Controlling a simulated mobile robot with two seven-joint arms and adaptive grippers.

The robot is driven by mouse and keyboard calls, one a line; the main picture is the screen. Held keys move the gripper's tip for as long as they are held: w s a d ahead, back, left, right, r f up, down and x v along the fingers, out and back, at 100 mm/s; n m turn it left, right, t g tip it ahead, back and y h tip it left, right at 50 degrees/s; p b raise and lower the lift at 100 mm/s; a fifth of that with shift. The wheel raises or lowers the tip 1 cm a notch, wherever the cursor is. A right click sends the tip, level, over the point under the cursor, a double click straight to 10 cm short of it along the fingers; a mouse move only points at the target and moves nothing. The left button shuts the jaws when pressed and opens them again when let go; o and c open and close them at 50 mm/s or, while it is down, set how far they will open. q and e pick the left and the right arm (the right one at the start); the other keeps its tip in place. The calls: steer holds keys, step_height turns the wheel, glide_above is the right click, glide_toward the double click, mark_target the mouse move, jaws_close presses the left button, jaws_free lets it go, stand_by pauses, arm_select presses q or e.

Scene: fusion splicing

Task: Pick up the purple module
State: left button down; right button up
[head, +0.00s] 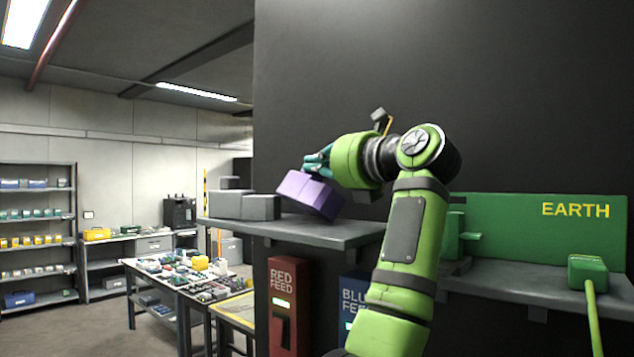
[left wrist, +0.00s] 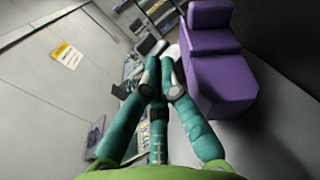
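The purple module (head: 309,194) is a stepped block at the right end of a row of grey blocks, over the grey shelf (head: 315,231). It looks tilted, its right end lower; I cannot tell how it rests on the shelf. My left gripper (head: 318,162) is just above and behind it, teal fingers pointing left. In the left wrist view the fingertips (left wrist: 160,88) are drawn together with nothing visible between them. The module (left wrist: 222,75) is there to the right of the fingers, close beside the right one; contact is unclear. My right gripper is not in view.
Grey blocks (head: 245,206) stand left of the module. A dark wall panel (head: 500,90) rises behind. Below the shelf are a red feed box (head: 289,300) and a blue feed box (head: 352,290). A green EARTH panel (head: 560,232) and green connector (head: 588,272) are at right.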

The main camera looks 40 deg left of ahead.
arm_select(q)
steer(key=s+a+r+b, duration=0.1)
steer(key=s+r+b, duration=0.4)
steer(key=s, duration=0.6)
steer(key=shift+s+a+r, duration=0.35)
steer(key=shift+r, duration=1)
steer(key=shift+c, duration=2)
jaws_free()
